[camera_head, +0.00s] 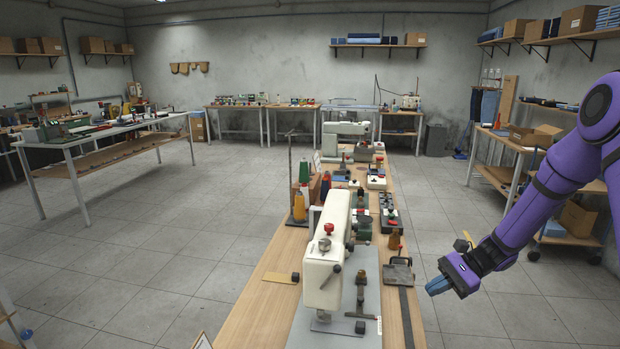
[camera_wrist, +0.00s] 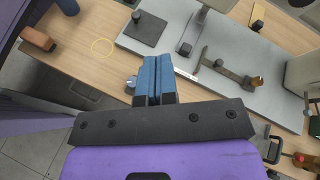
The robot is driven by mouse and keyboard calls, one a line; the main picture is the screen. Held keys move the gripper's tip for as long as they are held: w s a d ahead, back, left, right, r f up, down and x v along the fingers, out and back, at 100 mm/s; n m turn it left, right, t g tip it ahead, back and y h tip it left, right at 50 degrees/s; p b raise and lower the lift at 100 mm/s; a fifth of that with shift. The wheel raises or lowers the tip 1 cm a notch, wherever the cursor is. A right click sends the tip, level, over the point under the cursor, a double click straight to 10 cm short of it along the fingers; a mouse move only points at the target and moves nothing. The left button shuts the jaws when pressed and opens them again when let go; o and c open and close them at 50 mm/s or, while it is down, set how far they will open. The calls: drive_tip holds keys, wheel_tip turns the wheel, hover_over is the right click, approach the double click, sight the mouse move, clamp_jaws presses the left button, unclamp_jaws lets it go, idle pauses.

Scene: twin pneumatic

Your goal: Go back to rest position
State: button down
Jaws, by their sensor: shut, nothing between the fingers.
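My gripper (camera_head: 438,286) has blue fingers and hangs from my purple arm at the right of the head view. It is to the right of the long wooden workbench (camera_head: 258,322), beyond the bench's right edge. In the wrist view my gripper (camera_wrist: 158,62) shows its two blue fingers pressed together, with nothing between them. Below the fingers in that view lie the wooden bench top (camera_wrist: 75,45) and a grey plate (camera_wrist: 270,95).
A white sewing machine (camera_head: 325,260) stands on the bench near the front. A dark clamp-like block (camera_head: 398,272) sits at the bench's right edge, close to my gripper. Shelving with boxes (camera_head: 535,135) stands along the right wall. The tiled floor left of the bench is clear.

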drive_tip(key=s+a+r+n+t+h, duration=0.1)
drive_tip(key=s+r+n+h, duration=0.4)
drive_tip(key=r, duration=0.6)
drive_tip(key=s+a+r+n+h, duration=0.1)
drive_tip(key=s+r+n+h, duration=0.2)
drive_tip(key=s+r, duration=0.6)
drive_tip(key=s+d+r+n+t+h, duration=0.1)
drive_tip(key=s+r+n+t+h, duration=0.1)
drive_tip(key=s+r, duration=0.3)
drive_tip(key=s+d+r+n+t+h, duration=0.1)
drive_tip(key=s+r+t, duration=0.3)
drive_tip(key=s, duration=0.6)
drive_tip(key=shift+r+n+t+h, duration=0.3)
drive_tip(key=shift+r+n+h, duration=0.3)
drive_tip(key=shift+r+h, duration=0.25)
